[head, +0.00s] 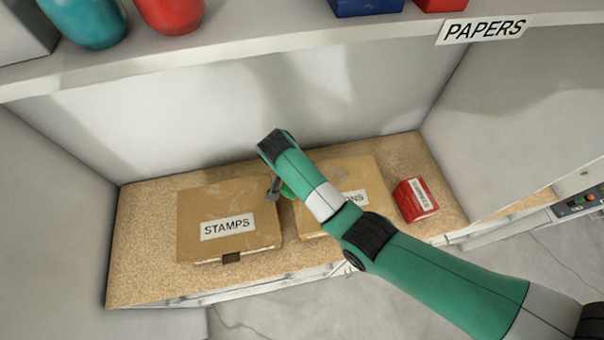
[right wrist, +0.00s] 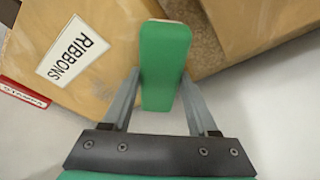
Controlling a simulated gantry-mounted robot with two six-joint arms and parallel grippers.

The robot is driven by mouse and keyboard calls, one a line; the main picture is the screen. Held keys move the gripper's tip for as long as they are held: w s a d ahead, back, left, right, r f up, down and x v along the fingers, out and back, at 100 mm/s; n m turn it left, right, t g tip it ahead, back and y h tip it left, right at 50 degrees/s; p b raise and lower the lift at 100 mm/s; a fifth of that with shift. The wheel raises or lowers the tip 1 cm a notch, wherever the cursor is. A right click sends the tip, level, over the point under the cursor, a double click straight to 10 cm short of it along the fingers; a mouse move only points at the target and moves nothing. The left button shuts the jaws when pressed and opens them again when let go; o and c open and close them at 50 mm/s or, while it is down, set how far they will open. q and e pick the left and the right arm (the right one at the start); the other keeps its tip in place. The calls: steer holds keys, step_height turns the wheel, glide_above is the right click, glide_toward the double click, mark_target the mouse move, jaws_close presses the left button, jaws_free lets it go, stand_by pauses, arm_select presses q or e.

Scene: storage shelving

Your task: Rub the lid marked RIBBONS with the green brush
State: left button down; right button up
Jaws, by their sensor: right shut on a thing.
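The tan box lid marked RIBBONS (head: 366,176) lies on the shelf in the head view, partly hidden behind my right arm. In the right wrist view the RIBBONS lid (right wrist: 105,45) fills the upper left, its label readable. My right gripper (head: 277,190) is near the lid's left edge, by the gap to the STAMPS box. In the right wrist view my right gripper (right wrist: 160,100) is shut on the green brush (right wrist: 164,65). The brush (head: 288,190) barely shows in the head view. I cannot tell whether it touches the lid. My left gripper is in neither view.
A tan box marked STAMPS (head: 228,246) sits left of the RIBBONS box. A small red labelled box (head: 415,199) stands to its right. Shelf side walls close in both ends. An upper shelf (head: 300,38) marked PAPERS holds teal, red and blue items.

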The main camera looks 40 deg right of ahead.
steer(key=shift+w, duration=0.1)
steer(key=shift+w+d+f, duration=0.1)
steer(key=shift+w+d, duration=0.1)
steer(key=shift+s+d+p, duration=0.25)
steer(key=shift+d+p, duration=0.1)
steer(key=shift+p, duration=0.1)
steer(key=shift+s+d, duration=0.5)
steer(key=shift+d, duration=0.3)
steer(key=shift+s+d, duration=0.8)
steer(key=shift+d, duration=0.45)
steer(key=shift+s+d, duration=0.75)
steer(key=shift+d, duration=0.45)
steer(key=shift+s+d, duration=0.8)
steer(key=shift+d, duration=0.45)
